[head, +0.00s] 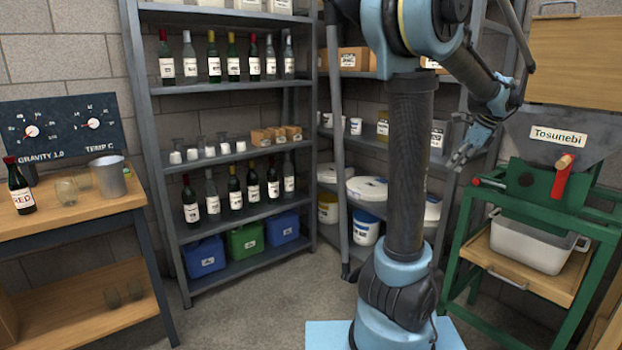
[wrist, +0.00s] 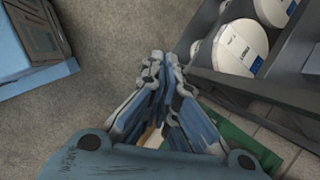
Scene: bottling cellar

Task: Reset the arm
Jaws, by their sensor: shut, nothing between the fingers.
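My arm stands upright at the right of the head view and bends over at the top, with its forearm coming down to the right. My gripper (head: 461,160) hangs in the air at the end of it, in front of the back shelves and left of the green stand. In the wrist view my gripper (wrist: 166,62) points away from the camera with its fingertips close together. It is shut and empty, and I see it touching nothing.
The green-framed machine labelled Tosunebi (head: 558,136) stands close at the right, with a red lever (head: 562,180) and a white tub (head: 525,248). Bottle shelves (head: 230,155) stand behind. A wooden table (head: 75,212) with a bottle and a metal cup is at the left. The middle floor (head: 265,300) is clear.

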